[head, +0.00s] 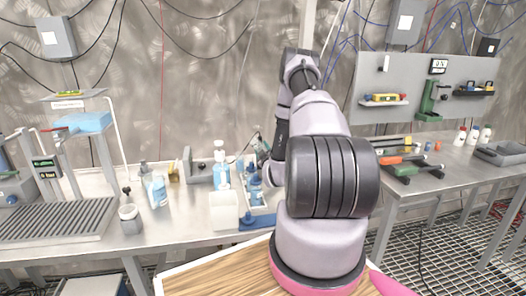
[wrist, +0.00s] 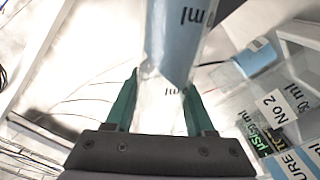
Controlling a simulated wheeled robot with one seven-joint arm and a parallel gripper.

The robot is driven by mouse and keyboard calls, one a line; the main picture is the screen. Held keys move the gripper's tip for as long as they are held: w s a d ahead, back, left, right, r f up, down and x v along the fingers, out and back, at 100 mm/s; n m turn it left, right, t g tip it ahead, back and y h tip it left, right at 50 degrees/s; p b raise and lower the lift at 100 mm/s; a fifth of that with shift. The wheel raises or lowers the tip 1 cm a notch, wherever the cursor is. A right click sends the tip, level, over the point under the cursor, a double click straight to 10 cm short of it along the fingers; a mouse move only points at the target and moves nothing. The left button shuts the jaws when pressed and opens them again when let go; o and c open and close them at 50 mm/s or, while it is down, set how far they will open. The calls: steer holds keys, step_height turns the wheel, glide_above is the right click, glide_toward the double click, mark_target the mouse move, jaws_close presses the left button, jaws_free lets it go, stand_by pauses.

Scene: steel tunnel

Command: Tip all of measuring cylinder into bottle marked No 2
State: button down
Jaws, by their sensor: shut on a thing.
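My gripper (wrist: 161,88) is shut on a clear measuring cylinder, its green fingers on either side. The measuring cylinder (wrist: 178,45) holds blue liquid and has black "ml" print. Its upper end runs out of the wrist view. A "No 2" label (wrist: 270,104) shows on a clear vessel at the right of the wrist view, apart from the cylinder; its mouth cannot be made out. In the head view my arm hides much of the gripper, and I cannot tell which bottle there is No 2.
On the steel bench (head: 180,226) stand a white-capped blue bottle (head: 221,178), a white container (head: 224,212), a blue-filled vessel (head: 155,190) and a grey pot (head: 130,219). A blue tray (head: 257,222) lies beside my arm. A second bench (head: 440,172) with tools is at the right.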

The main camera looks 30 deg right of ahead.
steer(key=shift+s+d+f+n, duration=0.15)
steer(key=shift+d+n, duration=0.25)
steer(key=shift+n, duration=0.7)
steer(key=shift+d+n, duration=0.2)
steer(key=shift+n, duration=1)
steer(key=shift+r+n, duration=0.25)
steer(key=shift+n, duration=0.45)
steer(key=shift+r+n, duration=0.1)
steer(key=shift+n, duration=0.4)
